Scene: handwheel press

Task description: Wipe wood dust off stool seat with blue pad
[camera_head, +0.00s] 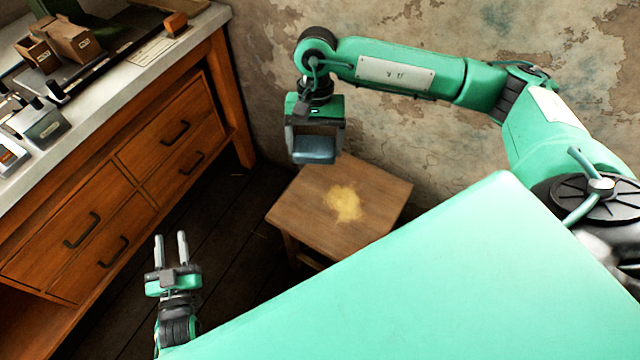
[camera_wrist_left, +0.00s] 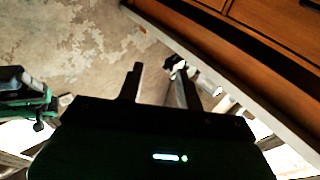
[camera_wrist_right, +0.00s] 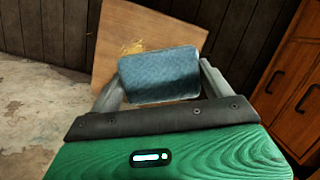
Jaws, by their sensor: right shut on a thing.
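The wooden stool (camera_head: 375,187) stands against the wall, with a patch of pale yellow wood dust (camera_head: 343,203) near the middle of its seat. My right gripper (camera_head: 314,150) is shut on the blue pad (camera_head: 313,149) above the seat's far left edge. In the right wrist view the pad (camera_wrist_right: 160,75) sits between the two fingers, and part of the dust (camera_wrist_right: 135,47) shows beyond it. My left gripper (camera_head: 171,248) is open and empty, low at the left, apart from the stool. Its two fingers also show spread in the left wrist view (camera_wrist_left: 158,85).
A workbench (camera_head: 110,100) with wooden drawers (camera_head: 165,140) stands at the left, with boxes (camera_head: 65,42) and tools on top. A peeling wall (camera_head: 260,60) is behind the stool. Dark floor (camera_head: 225,235) lies open between bench and stool. My own green body fills the lower right.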

